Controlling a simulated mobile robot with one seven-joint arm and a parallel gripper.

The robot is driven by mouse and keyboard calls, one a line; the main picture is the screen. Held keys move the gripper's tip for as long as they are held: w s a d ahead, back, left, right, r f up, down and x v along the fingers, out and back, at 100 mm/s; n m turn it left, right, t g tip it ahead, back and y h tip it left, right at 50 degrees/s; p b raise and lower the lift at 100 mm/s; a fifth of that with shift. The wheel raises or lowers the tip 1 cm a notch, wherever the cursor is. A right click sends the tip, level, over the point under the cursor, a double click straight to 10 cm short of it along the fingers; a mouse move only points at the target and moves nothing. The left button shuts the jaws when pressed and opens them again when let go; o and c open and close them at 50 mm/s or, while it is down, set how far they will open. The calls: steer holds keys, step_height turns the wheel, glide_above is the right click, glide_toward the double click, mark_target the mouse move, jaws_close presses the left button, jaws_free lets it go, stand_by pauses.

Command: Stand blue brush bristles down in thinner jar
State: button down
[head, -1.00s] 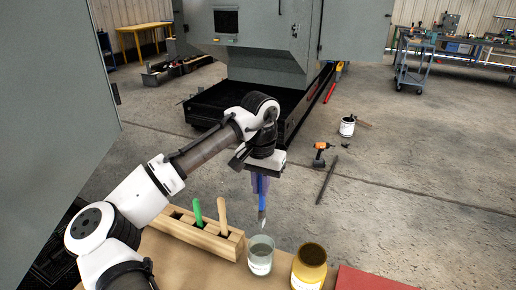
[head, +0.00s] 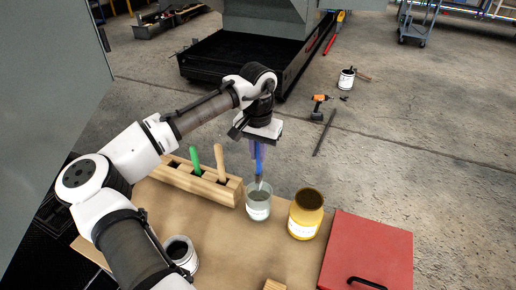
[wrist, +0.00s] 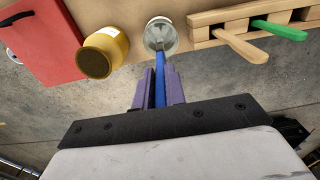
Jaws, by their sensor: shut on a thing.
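The blue brush (head: 258,160) is held upright with its bristles pointing down. My gripper (head: 258,148) is shut on its handle, and the purple fingers (wrist: 158,88) show on both sides of it in the wrist view. The thinner jar (head: 258,204) is a clear glass jar with greyish contents, standing on the bench. The brush tip is at the jar's mouth in the head view. In the wrist view the bristles overlap the jar opening (wrist: 160,35). I cannot tell exactly how deep the tip is.
A wooden rack (head: 190,182) with a green-handled and a wooden-handled tool stands left of the jar. A yellow jar (head: 306,214) is close on the right, then a red toolbox (head: 368,250). A dark-topped can (head: 181,254) stands at the front left.

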mark_target(258, 174)
steer(key=shift+f+b, duration=1.6)
steer(key=shift+f, duration=2.2)
steer(key=c, duration=1.4)
jaws_free()
steer(key=shift+o, duration=0.2)
steer(key=shift+r, duration=0.1)
step_height(258, 174, up, 14)
steer(key=shift+f+b, duration=0.15)
steer(key=shift+b, duration=0.95)
